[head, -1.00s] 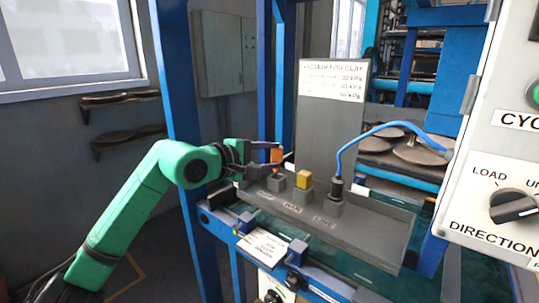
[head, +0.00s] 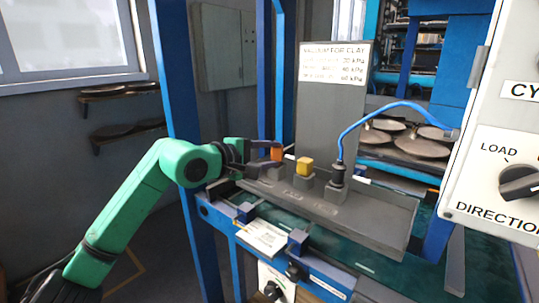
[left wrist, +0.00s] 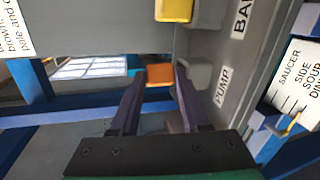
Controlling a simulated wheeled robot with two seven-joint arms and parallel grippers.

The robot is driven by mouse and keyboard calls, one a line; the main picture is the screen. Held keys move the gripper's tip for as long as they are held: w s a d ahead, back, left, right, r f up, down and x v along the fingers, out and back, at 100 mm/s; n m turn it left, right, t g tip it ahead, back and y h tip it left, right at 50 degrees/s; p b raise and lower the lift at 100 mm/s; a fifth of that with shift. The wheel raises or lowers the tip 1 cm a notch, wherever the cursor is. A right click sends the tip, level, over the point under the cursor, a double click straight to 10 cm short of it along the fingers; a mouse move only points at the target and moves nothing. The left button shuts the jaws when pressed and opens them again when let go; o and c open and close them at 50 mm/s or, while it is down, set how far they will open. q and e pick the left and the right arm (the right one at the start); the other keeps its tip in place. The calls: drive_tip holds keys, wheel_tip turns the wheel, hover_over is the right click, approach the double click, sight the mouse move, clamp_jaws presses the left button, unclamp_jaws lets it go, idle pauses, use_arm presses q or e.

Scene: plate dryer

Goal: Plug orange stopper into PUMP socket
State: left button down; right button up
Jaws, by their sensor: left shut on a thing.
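The orange stopper (head: 277,154) is held between the fingers of my left gripper (head: 270,160), over the leftmost grey socket (head: 275,173). In the left wrist view the orange stopper (left wrist: 159,76) shows between the fingertips of my left gripper (left wrist: 160,88). The grey PUMP socket (left wrist: 197,76) is just right of it there, beside the PUMP label (left wrist: 224,87). The stopper's lower end is hidden by the fingers, so I cannot tell whether it touches or enters the socket. My right gripper is not in view.
A yellow stopper (head: 305,166) sits in the middle socket. A black plug (head: 338,174) with a blue hose (head: 370,120) stands in the right socket. A grey sign board (head: 333,125) rises behind. A white control panel (head: 500,150) is close at right.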

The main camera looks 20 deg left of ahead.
use_arm(q)
drive_tip(key=shift+d+f+b, duration=0.1)
drive_tip(key=shift+f+b, duration=0.25)
drive_tip(key=shift+f, duration=0.2)
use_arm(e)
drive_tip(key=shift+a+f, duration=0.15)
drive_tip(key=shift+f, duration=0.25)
use_arm(q)
drive_tip(key=shift+c, duration=1.6)
unclamp_jaws()
drive_tip(key=shift+f, duration=0.1)
drive_tip(key=shift+s+f, duration=0.1)
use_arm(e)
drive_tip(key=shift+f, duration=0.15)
use_arm(q)
drive_tip(key=shift+s+f+b, duration=0.1)
drive_tip(key=shift+b, duration=0.2)
drive_tip(key=r+b+v, duration=0.1)
drive_tip(key=b+v, duration=0.4)
drive_tip(key=v, duration=0.9)
drive_tip(key=shift+b, duration=0.4)
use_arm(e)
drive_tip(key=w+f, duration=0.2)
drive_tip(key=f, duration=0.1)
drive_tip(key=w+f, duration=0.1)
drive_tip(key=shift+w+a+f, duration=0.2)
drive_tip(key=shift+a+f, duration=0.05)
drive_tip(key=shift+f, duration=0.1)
use_arm(q)
drive_tip(key=shift+s+r, duration=0.1)
